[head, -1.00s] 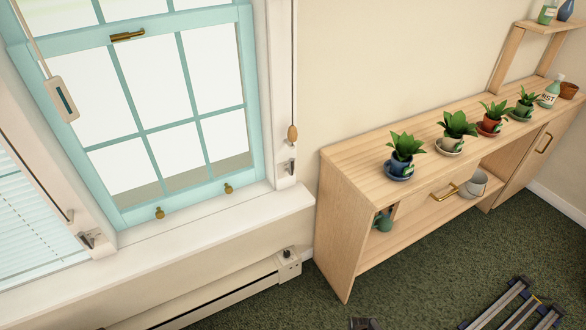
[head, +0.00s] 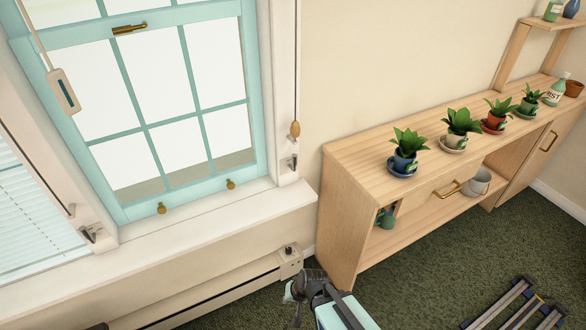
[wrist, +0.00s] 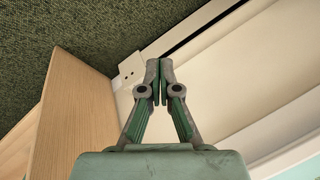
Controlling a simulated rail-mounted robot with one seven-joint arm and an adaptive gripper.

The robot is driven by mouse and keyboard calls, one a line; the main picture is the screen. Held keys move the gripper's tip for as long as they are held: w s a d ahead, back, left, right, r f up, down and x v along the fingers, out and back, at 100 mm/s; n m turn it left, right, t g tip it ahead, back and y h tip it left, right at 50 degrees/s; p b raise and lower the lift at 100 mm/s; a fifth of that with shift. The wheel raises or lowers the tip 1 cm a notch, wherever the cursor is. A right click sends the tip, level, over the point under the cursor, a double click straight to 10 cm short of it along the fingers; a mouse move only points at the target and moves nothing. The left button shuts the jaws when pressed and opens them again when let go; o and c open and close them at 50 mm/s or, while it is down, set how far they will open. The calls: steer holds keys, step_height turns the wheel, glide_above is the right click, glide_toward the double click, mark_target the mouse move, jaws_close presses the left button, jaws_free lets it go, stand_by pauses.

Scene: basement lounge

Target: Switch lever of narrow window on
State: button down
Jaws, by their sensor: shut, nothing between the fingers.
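In the head view, a teal-framed window (head: 188,100) has a brass handle (head: 129,29) on its upper rail. Two brass knobs, a left knob (head: 161,208) and a right knob (head: 231,184), sit on its bottom rail. A second window with blinds (head: 35,215) is cut off at the left edge. I cannot tell which fitting is the lever. In the wrist view, my gripper (wrist: 153,80) is shut and empty, its fingertips together in front of the baseboard heater (wrist: 185,65). Part of my arm shows at the bottom of the head view, below the sill.
A wooden cabinet (head: 340,220) with several potted plants stands right of the window. The white sill (head: 210,225) juts out above the heater. A pendant (head: 64,91) and a cord with a wooden toggle (head: 295,129) hang by the window frame. A metal frame (head: 515,305) lies on the carpet.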

steer(key=w+a+r+m+t+y, duration=0.1)
steer(key=w+a+r+m+t, duration=0.3)
steer(key=r, duration=0.3)
steer(key=w+a+r+m+t+y, duration=0.1)
steer(key=w+a+r+t, duration=0.25)
steer(key=w+r, duration=0.3)
steer(key=w+a+r+m+t+y, duration=0.1)
steer(key=w+a+r+m+t, duration=0.3)
steer(key=r, duration=0.4)
steer(key=w+d+r+m+t+h, duration=0.4)
steer(key=d+r+m+t+h, duration=0.1)
steer(key=d+r+m+h, duration=0.2)
steer(key=d+r+m, duration=0.1)
steer(key=d+m, duration=0.1)
steer(key=d, duration=0.1)
steer(key=shift+w+m, duration=0.25)
steer(key=shift+m, duration=0.15)
glide_toward(294, 162)
steer(key=w, duration=0.7)
steer(key=shift+w+r+p, duration=0.15)
steer(key=shift+p, duration=0.15)
